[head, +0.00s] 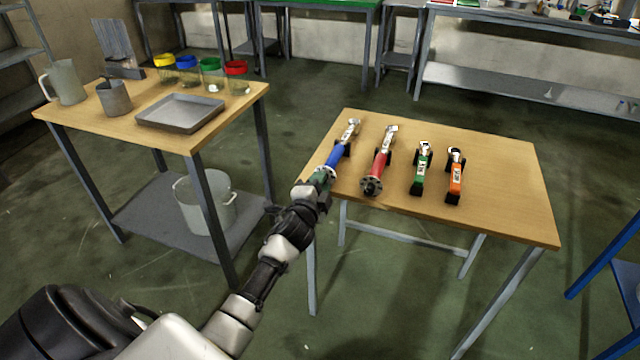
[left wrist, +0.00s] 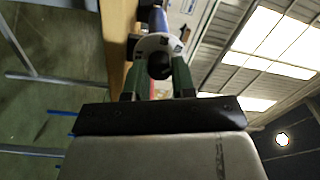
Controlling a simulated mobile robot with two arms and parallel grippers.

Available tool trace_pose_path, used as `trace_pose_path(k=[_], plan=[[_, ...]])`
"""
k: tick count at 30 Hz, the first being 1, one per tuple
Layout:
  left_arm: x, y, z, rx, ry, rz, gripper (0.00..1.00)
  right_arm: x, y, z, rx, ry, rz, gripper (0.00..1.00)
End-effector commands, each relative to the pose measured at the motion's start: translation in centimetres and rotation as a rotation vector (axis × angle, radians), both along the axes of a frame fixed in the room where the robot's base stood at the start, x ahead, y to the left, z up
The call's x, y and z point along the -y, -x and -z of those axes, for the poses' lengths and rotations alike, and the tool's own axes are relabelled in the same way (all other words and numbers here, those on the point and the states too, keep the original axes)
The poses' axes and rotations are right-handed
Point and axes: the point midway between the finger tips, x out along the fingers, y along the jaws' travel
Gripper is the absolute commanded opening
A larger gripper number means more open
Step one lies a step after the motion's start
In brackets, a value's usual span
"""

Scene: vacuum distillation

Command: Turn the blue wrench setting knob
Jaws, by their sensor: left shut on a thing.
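The blue wrench (head: 338,155) lies at the left edge of the wooden table, its metal head pointing away from me. Its round silver setting knob with a dark centre faces my left gripper. In the left wrist view the knob (left wrist: 158,44) sits between the two green fingers, and the blue handle (left wrist: 158,18) shows beyond it. My left gripper (head: 323,178) is shut on the knob, in line with the handle. In the left wrist view the gripper (left wrist: 157,78) shows both fingers at the knob's sides. My right gripper is not in view.
A red wrench (head: 381,162), a green wrench (head: 420,170) and an orange wrench (head: 455,178) lie to the right on the same table (head: 505,200). A second table (head: 95,122) at left holds a metal tray (head: 181,113), beakers and colour-topped jars.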

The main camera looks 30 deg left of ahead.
Motion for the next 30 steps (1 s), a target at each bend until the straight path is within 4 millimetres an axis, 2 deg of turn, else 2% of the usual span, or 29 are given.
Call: trace_pose_path(k=[12, 13, 18, 30], plan=[[-0.02, 0.03, 0.15, -0.002, 0.007, -0.001, 0.02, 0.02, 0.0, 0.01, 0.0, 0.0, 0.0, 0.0], [-0.02, 0.03, 0.15, -0.002, 0.007, -0.001, 0.28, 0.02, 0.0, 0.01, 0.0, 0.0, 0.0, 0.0], [-0.01, 0.02, 0.11, -0.001, 0.005, -0.001, 0.51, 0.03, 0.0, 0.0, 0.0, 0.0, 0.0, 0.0], [0.0, 0.0, 0.05, -0.001, -0.001, 0.0, 0.51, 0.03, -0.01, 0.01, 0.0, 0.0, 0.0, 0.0]])
